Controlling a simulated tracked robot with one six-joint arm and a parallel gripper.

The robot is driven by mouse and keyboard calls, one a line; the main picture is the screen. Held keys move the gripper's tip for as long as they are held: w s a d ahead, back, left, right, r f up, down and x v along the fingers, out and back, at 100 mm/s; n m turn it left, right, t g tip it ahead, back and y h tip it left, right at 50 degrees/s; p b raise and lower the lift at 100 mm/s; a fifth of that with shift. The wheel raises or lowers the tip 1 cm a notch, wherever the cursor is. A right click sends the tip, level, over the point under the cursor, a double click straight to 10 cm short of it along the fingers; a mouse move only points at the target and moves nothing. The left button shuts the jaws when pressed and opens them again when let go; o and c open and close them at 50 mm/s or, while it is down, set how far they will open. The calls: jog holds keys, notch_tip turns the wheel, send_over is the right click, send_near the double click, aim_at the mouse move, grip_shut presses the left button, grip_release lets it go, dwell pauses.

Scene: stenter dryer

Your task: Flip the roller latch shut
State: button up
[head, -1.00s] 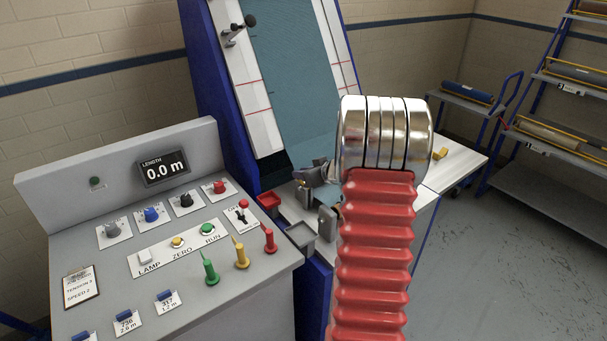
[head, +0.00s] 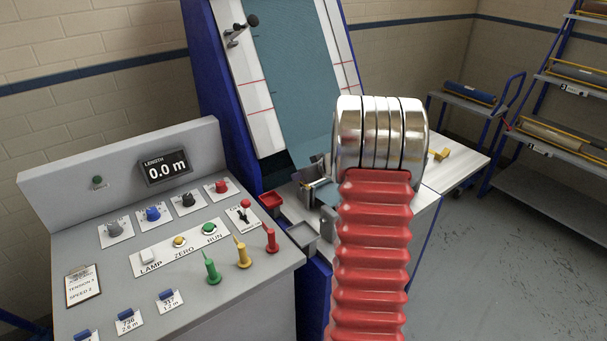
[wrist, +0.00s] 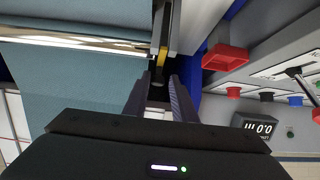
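In the wrist view, a narrow upright bar with a yellow part (wrist: 163,56), which looks like the roller latch, stands at the end of a shiny roller (wrist: 75,42). My gripper (wrist: 158,84) has its two dark fingers apart, pointing at this bar. The bar's lower end lines up with the gap between the fingertips; I cannot tell whether they touch it. In the head view, my gripper (head: 318,190) is small and low beside the blue-grey fabric (head: 290,70), partly hidden by my arm. The latch cannot be made out clearly there.
A red tray (head: 270,202) and a grey tray (head: 302,236) sit between the machine and the control panel (head: 200,285). The red tray (wrist: 228,57) is close right of my gripper in the wrist view. A yellow block (head: 440,154) lies on the white table at right.

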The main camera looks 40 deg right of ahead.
jog(key=shift+o, duration=0.9)
jog(key=shift+r, duration=0.1)
jog(key=shift+d, duration=0.1)
jog(key=shift+r, duration=0.1)
jog(key=shift+s+r, duration=0.15)
jog(key=shift+s, duration=0.05)
jog(key=v, duration=1.3)
jog(key=shift+s+a, duration=0.15)
jog(key=shift+a, duration=0.05)
